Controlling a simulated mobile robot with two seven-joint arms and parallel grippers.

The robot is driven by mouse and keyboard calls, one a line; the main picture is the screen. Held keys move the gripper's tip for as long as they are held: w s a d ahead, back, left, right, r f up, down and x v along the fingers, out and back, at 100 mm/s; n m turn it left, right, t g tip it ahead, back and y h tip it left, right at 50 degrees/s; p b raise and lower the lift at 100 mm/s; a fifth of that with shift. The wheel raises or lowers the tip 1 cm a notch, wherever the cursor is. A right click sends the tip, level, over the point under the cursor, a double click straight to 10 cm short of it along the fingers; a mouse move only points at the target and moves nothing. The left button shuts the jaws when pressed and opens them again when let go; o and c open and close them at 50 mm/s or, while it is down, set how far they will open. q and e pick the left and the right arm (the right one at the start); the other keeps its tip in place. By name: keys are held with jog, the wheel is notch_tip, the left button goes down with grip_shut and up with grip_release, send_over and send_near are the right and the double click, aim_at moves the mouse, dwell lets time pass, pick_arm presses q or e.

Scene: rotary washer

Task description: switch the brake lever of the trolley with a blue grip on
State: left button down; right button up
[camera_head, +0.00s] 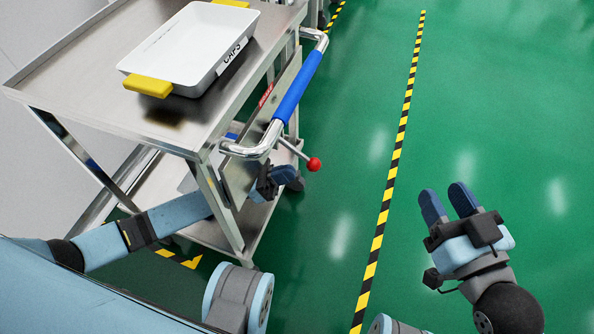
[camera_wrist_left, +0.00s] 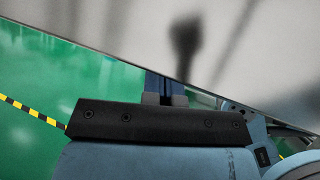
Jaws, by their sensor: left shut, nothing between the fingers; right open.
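The steel trolley (camera_head: 190,130) stands at the left in the head view, with a blue grip (camera_head: 299,86) on its bent handle. The brake lever is a thin rod with a red ball knob (camera_head: 313,164), sticking out to the right below the handle. My left gripper (camera_head: 287,174) is shut and empty, just below and left of the red knob, beside the trolley's end plate. Whether it touches the lever I cannot tell. The left wrist view shows its fingers (camera_wrist_left: 165,88) against a grey, blurred panel. My right gripper (camera_head: 447,202) is open and empty over the floor.
A white tray (camera_head: 190,45) with yellow handles, marked CAPS, sits on the trolley's top. Black and yellow tape (camera_head: 385,212) runs along the green floor. The floor to the right is clear.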

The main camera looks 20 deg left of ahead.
aim_at(302, 156)
pick_arm(q)
jog(key=shift+x, duration=1.5)
pick_arm(e)
jog(key=shift+w+d+r+n+y, duration=0.2)
jog(key=shift+w+r+n+y, duration=0.1)
jog(key=shift+n, duration=0.2)
pick_arm(q)
jog(key=shift+d+r, duration=0.4)
jog(key=shift+d, duration=0.1)
pick_arm(e)
jog(key=shift+s+f, duration=0.15)
